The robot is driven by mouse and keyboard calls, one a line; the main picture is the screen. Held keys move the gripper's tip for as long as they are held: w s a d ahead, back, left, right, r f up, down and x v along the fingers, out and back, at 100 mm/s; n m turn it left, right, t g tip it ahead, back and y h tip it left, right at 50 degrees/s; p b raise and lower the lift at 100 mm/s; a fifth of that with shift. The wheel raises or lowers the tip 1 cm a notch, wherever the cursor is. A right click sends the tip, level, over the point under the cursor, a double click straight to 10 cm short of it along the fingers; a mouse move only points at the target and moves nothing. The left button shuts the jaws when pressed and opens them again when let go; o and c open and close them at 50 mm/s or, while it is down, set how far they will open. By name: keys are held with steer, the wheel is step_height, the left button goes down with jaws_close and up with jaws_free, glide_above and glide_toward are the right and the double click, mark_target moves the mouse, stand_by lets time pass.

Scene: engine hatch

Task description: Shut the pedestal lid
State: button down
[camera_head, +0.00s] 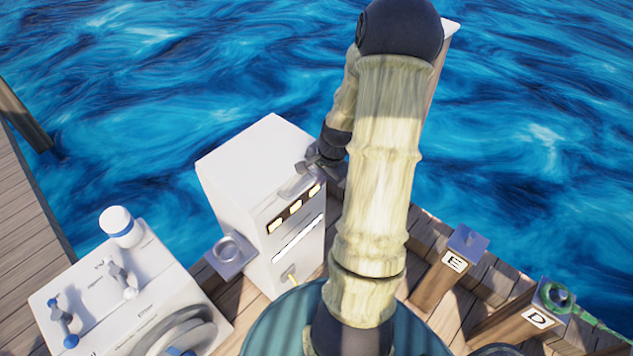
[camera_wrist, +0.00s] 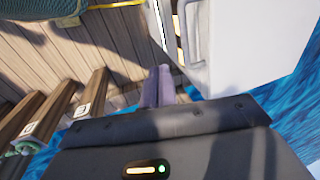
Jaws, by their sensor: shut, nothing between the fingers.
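The white pedestal (camera_head: 245,185) stands upright at the middle of the deck in the head view. Its white top, the lid (camera_head: 255,150), looks flat, and I see no open gap, though its far right part is hidden by my arm. A light grey handle (camera_head: 296,187) sits at the top front edge. In the wrist view the pedestal (camera_wrist: 245,40) fills the upper right, with its handle (camera_wrist: 188,35) near the fingers. My gripper (camera_wrist: 157,72) is shut and empty, beside the pedestal's front. In the head view it is near the top right corner, partly hidden.
A white console (camera_head: 130,290) with levers and a wheel stands at the left. A grey cup holder (camera_head: 230,252) juts from the pedestal's left side. Posts marked E (camera_head: 450,265) and D (camera_head: 530,318) stand at the right, with green rope (camera_head: 560,297). Water lies beyond the deck.

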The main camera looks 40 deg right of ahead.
steer(key=r, duration=0.1)
steer(key=s+r, duration=0.1)
steer(key=r, duration=0.1)
steer(key=s+r, duration=0.1)
steer(key=shift+s+d+r, duration=0.15)
steer(key=shift+s, duration=0.1)
steer(key=shift+s+d, duration=0.1)
steer(key=shift+d, duration=0.05)
steer(key=s+a+r+n, duration=0.2)
steer(key=a+r+n, duration=0.1)
steer(key=a+n, duration=0.5)
steer(key=s+a+r+n, duration=0.2)
steer(key=a+r+n, duration=0.2)
steer(key=a+n, duration=0.4)
steer(key=a, duration=0.7)
steer(key=shift+s+a+r, duration=0.2)
steer(key=shift+s+a, duration=0.05)
steer(key=shift+s, duration=0.05)
